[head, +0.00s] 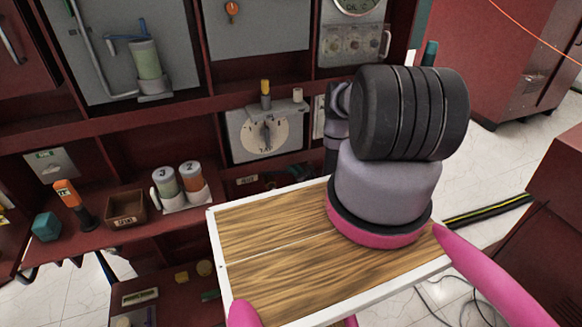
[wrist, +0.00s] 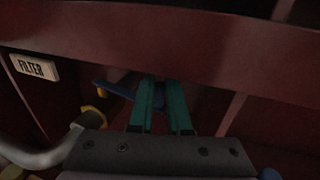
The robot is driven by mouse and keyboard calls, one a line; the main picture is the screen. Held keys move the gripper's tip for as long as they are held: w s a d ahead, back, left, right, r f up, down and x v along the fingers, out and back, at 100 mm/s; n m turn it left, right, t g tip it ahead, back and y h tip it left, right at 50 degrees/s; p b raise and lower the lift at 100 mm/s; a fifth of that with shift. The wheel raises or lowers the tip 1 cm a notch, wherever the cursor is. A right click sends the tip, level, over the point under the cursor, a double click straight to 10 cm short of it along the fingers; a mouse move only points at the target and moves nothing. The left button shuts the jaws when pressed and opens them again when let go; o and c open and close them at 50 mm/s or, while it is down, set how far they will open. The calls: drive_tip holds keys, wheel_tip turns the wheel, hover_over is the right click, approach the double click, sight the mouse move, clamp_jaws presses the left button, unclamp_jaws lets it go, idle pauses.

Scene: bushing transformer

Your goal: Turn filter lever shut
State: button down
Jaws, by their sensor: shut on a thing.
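In the wrist view, the two teal fingers of my gripper (wrist: 160,86) reach forward under a dark red beam. A blue lever (wrist: 115,90) runs from the left to the fingers, and they are shut on it. Its far end is hidden behind the fingers. A yellow part (wrist: 101,93) sits beside the lever's left end. A white label reading FILTER (wrist: 33,67) is fixed to the red panel at the left.
A grey pipe (wrist: 48,156) curves close to my gripper's left side. In the head view, a dial panel (head: 267,132) is above the dark recess. A shelf holds a brown box (head: 125,208) and two numbered canisters (head: 180,186). My arm hides the right part of the cabinet.

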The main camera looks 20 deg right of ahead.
idle(0.3)
drive_tip(key=shift+w+d+n+g+y, duration=0.25)
drive_tip(key=shift+w+n+g+y, duration=0.15)
drive_tip(key=shift+w+n+y, duration=0.6)
drive_tip(key=shift+w+a+n+g+y, duration=0.1)
drive_tip(key=shift+n+g+y, duration=0.25)
drive_tip(key=shift+y, duration=0.55)
drive_tip(key=c, duration=0.9)
unclamp_jaws()
drive_tip(key=shift+o, duration=0.2)
drive_tip(key=v, duration=1)
drive_tip(key=shift+s, duration=0.4)
